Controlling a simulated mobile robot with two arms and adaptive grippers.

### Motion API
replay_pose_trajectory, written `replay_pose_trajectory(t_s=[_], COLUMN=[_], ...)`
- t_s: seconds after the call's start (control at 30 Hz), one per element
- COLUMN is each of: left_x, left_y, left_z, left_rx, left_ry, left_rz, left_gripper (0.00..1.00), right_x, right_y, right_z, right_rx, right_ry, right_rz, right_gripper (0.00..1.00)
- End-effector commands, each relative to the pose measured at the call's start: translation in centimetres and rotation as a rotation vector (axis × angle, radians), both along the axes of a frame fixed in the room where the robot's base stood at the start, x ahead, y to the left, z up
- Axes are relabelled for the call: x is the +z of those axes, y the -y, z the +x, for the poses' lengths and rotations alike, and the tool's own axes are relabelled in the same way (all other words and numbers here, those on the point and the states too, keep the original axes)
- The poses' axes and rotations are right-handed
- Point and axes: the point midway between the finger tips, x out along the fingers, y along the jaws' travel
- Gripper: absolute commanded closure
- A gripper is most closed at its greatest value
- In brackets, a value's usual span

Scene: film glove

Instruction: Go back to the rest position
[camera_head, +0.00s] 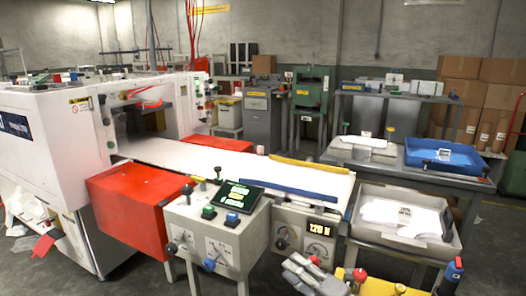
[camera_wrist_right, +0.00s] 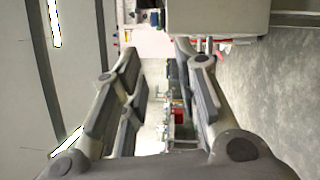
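My right gripper (camera_head: 304,272) shows at the bottom of the head view, in front of the machine's control boxes. Its grey fingers also fill the sides of the right wrist view (camera_wrist_right: 158,56). They are spread apart with a clear gap, and nothing is between them. My left gripper is not in the head view.
A white machine (camera_head: 50,140) with a conveyor (camera_head: 200,156) stands left and centre. A control box (camera_head: 215,235) is close in front. A grey tray (camera_head: 365,244) with white film pieces and a blue tray (camera_head: 425,157) are at right. Boxes (camera_head: 460,67) stand behind.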

Motion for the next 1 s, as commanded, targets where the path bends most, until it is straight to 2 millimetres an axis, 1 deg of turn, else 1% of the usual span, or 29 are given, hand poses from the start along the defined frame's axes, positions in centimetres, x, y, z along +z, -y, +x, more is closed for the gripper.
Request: replay_pose_trajectory(t_s=[0.03,0.07,0.13,0.17,0.2,0.27,0.3,0.37,0.4,0.47,0.5,0.57,0.6,0.67,0.7,0.77,0.8,0.87,0.9,0.93,0.97,1.0], left_x=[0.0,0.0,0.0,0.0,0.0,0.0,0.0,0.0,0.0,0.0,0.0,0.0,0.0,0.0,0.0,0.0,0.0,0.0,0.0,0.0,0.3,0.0], left_y=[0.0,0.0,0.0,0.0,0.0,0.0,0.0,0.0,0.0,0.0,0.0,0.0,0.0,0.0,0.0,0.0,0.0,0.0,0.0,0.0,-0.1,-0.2], left_z=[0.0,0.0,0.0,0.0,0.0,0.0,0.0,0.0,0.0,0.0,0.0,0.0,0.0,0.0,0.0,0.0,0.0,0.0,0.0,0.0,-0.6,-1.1], left_rx=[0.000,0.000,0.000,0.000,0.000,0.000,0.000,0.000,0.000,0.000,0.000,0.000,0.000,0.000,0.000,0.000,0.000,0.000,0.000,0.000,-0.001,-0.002], left_ry=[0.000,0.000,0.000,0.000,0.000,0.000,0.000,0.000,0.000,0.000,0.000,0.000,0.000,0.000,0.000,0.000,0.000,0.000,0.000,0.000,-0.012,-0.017], left_rz=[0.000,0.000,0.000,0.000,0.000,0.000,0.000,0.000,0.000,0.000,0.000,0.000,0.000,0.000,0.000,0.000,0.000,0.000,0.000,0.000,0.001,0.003], left_gripper=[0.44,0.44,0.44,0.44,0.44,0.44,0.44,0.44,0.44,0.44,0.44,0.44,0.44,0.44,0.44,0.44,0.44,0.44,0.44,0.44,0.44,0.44], right_x=[-2.6,-4.0,-8.0,-9.9,-12.6,-16.4,-18.9,-22.6,-24.9,-28.1,-30.0,-32.6,-34.1,-36.0,-37.0,-38.4,-39.1,-40.0,-40.5,-40.8,-40.3,-40.5], right_y=[1.1,2.0,4.2,5.2,6.4,8.1,9.0,10.2,10.9,11.7,12.0,12.4,12.6,12.6,12.6,12.5,12.3,12.1,11.8,11.7,11.9,12.0], right_z=[-0.2,-0.2,-0.8,-1.4,-2.4,-4.2,-5.8,-8.4,-10.4,-13.6,-15.9,-19.3,-21.6,-25.0,-27.1,-30.2,-32.3,-35.3,-37.2,-38.7,-38.3,-38.6], right_rx=[-0.097,-0.158,-0.304,-0.368,-0.453,-0.570,-0.644,-0.752,-0.822,-0.925,-0.990,-1.084,-1.143,-1.224,-1.275,-1.346,-1.393,-1.457,-1.500,-1.532,-1.524,-1.526], right_ry=[-0.114,-0.179,-0.341,-0.413,-0.509,-0.643,-0.728,-0.853,-0.933,-1.050,-1.125,-1.231,-1.297,-1.390,-1.446,-1.527,-1.578,-1.652,-1.701,-1.735,-1.723,-1.722], right_rz=[0.105,0.164,0.291,0.346,0.411,0.495,0.544,0.609,0.648,0.699,0.730,0.770,0.791,0.820,0.835,0.855,0.867,0.880,0.889,0.893,0.888,0.880], right_gripper=[0.71,0.71,0.71,0.71,0.71,0.71,0.71,0.71,0.71,0.71,0.71,0.71,0.71,0.71,0.71,0.71,0.71,0.71,0.71,0.71,0.71,0.71])
